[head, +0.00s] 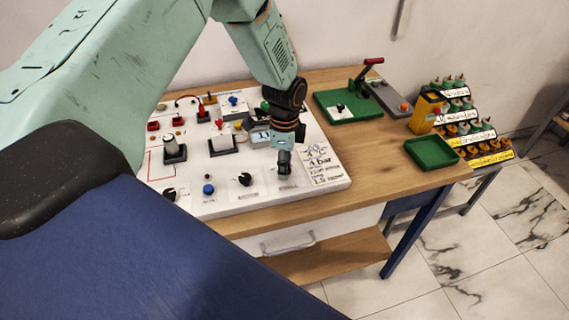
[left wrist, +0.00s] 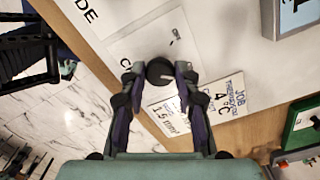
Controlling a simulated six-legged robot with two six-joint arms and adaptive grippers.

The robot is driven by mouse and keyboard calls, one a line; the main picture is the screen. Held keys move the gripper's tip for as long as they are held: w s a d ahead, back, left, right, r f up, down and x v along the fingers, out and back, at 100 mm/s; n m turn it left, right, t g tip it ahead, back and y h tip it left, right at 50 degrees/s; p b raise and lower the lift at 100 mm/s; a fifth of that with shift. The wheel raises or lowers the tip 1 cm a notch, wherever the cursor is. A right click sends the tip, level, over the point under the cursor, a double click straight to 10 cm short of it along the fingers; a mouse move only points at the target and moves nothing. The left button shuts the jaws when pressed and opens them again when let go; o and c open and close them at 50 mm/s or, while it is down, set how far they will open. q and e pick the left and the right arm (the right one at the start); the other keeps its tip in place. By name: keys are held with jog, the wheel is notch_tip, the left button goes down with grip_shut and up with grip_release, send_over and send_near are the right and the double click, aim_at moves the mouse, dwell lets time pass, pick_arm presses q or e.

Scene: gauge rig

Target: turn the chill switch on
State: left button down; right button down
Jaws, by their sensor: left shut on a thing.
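My left gripper (head: 284,165) reaches down to the front right of the white panel (head: 235,200). In the left wrist view my left gripper (left wrist: 160,78) has its two fingers closed around a round black knob (left wrist: 159,70). The knob sits on a pale plate whose label is mostly hidden; only a letter "C" shows, so I cannot read whether it is the chill switch. A small dark mark lies on the plate beyond the knob. In the head view the fingers cover most of the knob. My right gripper is in neither view.
A job card (head: 321,165) with handwriting lies right of the gripper. Black knobs (head: 245,179) and a blue button (head: 208,189) stand left of it. A green board with a red-handled lever (head: 372,62), a green tray (head: 431,152) and a bottle rack (head: 470,130) are further right.

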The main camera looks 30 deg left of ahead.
pick_arm(q)
jog(key=c, duration=1)
grip_release()
jog(key=shift+r, duration=0.15)
notch_tip(320, 180, up, 12)
jog(key=shift+f, duration=0.1)
